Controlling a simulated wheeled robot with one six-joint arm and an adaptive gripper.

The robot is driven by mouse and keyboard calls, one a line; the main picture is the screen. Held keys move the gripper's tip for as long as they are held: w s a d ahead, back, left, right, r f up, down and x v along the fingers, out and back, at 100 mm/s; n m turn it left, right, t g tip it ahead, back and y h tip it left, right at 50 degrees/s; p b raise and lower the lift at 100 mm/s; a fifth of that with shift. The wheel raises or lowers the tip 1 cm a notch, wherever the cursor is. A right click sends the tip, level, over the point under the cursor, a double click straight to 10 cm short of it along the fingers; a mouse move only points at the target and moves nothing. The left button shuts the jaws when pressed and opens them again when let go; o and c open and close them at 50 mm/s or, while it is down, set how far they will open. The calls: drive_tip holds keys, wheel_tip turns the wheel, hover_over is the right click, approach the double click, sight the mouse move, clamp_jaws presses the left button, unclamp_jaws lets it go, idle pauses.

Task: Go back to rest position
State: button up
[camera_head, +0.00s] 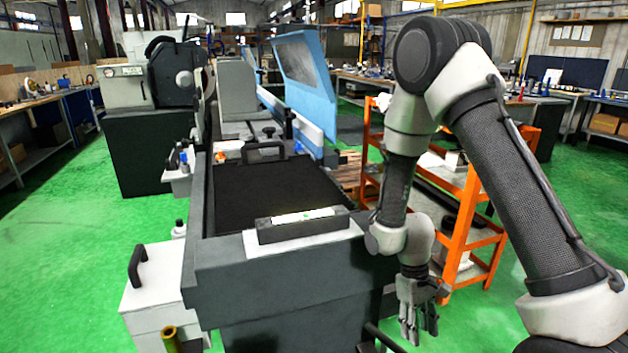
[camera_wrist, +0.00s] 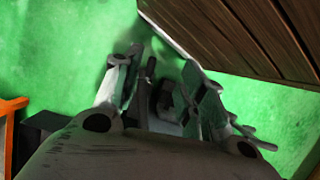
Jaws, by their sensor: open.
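My gripper (camera_head: 420,325) hangs at the end of my bent arm, fingers pointing down, at the right front of the cylindrical grinder (camera_head: 215,295). It is open, with nothing seen between the fingers. In the wrist view my gripper (camera_wrist: 165,85) shows dark and foreshortened over the green floor (camera_wrist: 60,50). My arm rises on the right of the head view and folds down at the elbow.
An orange shelf cart (camera_head: 465,235) stands close behind my forearm. A grey bar with a level (camera_head: 305,224) lies on the grinder's front. A white cabinet (camera_head: 150,290) stands at left. A brown plank-like surface (camera_wrist: 245,35) is near the gripper. Green floor is open at right.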

drive_tip(key=s+d+r+m+t, duration=0.1)
drive_tip(key=s+d+r+t, duration=0.1)
drive_tip(key=r, duration=1)
drive_tip(key=s+d+r+m+t+y, duration=0.1)
drive_tip(key=s+d+r, duration=0.4)
drive_tip(key=r, duration=0.7)
drive_tip(key=s+d+r+m+t, duration=0.2)
drive_tip(key=s+d+r+t, duration=0.1)
drive_tip(key=r, duration=1)
drive_tip(key=shift+s+d+m+t, duration=0.4)
drive_tip(key=shift+d+t, duration=0.1)
drive_tip(key=shift+t, duration=0.7)
